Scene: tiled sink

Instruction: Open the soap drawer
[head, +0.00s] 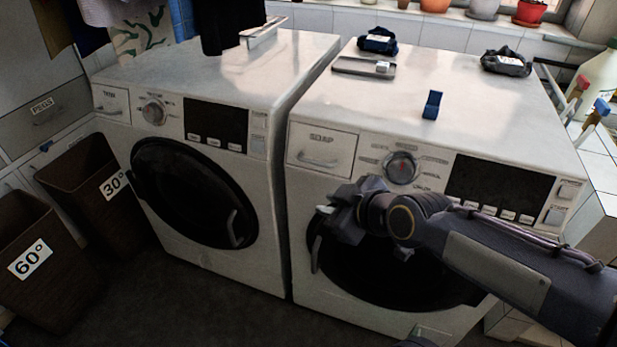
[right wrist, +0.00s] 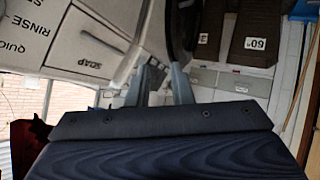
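The soap drawer (head: 335,145) is a white panel marked SOAP at the upper left of the right-hand washing machine (head: 300,215). It looks shut, flush with the front, with a pale bar handle (head: 318,161) low on it. The drawer also shows at the upper left of the right wrist view (right wrist: 88,45). My right gripper (head: 335,222) is below the drawer, in front of the round dark door, apart from the handle. Its two fingers (right wrist: 160,85) stand apart with nothing between them.
A second washing machine (head: 270,190) with its own drawer (head: 112,103) stands to the left. Brown baskets marked 30° (head: 85,185) and 60° (head: 45,265) stand farther left. The right machine's dial (head: 401,167) is right of the drawer. Small items lie on its top.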

